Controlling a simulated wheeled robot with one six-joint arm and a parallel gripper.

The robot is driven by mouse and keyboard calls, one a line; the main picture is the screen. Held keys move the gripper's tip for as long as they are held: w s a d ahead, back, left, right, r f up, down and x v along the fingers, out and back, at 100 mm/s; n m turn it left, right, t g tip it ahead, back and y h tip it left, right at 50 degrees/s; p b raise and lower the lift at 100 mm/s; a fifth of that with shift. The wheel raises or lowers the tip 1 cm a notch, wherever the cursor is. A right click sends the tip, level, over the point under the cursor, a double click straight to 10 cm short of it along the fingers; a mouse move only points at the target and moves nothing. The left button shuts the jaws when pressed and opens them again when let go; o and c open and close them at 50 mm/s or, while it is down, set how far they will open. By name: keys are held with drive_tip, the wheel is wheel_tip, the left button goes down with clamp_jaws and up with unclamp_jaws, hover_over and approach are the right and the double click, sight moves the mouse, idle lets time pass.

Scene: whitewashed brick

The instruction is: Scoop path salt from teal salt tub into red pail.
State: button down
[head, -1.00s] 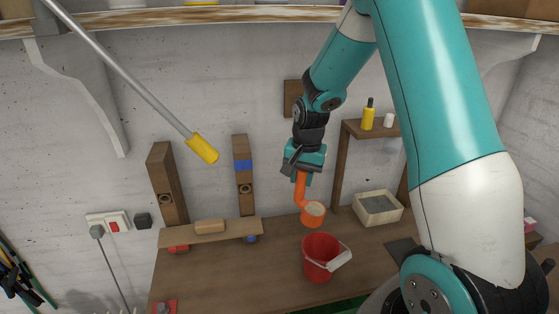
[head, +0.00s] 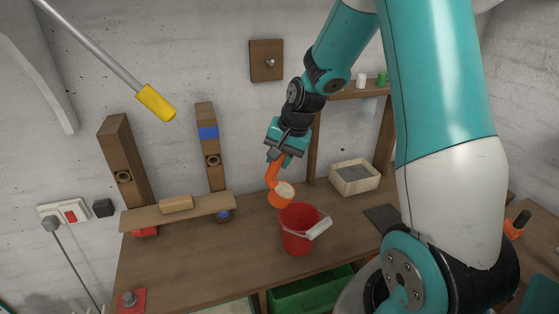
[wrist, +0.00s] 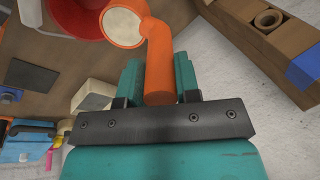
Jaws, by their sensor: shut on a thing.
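My gripper (head: 285,153) is shut on the handle of an orange scoop (head: 274,177). In the wrist view the scoop's handle (wrist: 160,70) runs out between the fingers (wrist: 160,85). The scoop's round cup holds pale, whitish stuff, which looks like salt. The red pail (head: 297,242) stands upright on the bench with its pale handle grip hanging over its right side. The cup is above the pail's back left rim and looks close to it; in the wrist view the pail (wrist: 62,22) shows beside the cup. I cannot make out a teal salt tub in the head view.
A cream box of grey stuff (head: 372,186) stands on the bench (head: 200,262) behind and right of the pail. A small plank shelf (head: 150,216) holds a tan block (head: 176,204) at left. A green bin (head: 315,292) sits below the bench front.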

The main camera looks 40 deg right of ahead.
drive_tip(key=shift+s+d+f+t+y+b, duration=0.15)
drive_tip(key=shift+s+f+t+b, duration=0.1)
drive_tip(key=shift+f+b, duration=0.25)
drive_tip(key=shift+s+d+f+t+y+b, duration=0.1)
drive_tip(key=shift+s+f+t+y+b, duration=0.1)
drive_tip(key=shift+f+b, duration=0.3)
drive_tip(key=shift+s+f+b, duration=0.15)
drive_tip(key=shift+f+b, duration=0.15)
drive_tip(key=shift+b, duration=0.15)
drive_tip(key=s+t+b, duration=0.1)
drive_tip(key=s+d+t+y+b, duration=0.1)
drive_tip(key=s+t+b, duration=0.1)
drive_tip(key=b, duration=0.1)
drive_tip(key=shift+d+r+y, duration=0.3)
drive_tip(key=shift+d+y, duration=0.05)
drive_tip(key=shift+d, duration=0.05)
drive_tip(key=shift+f, duration=0.1)
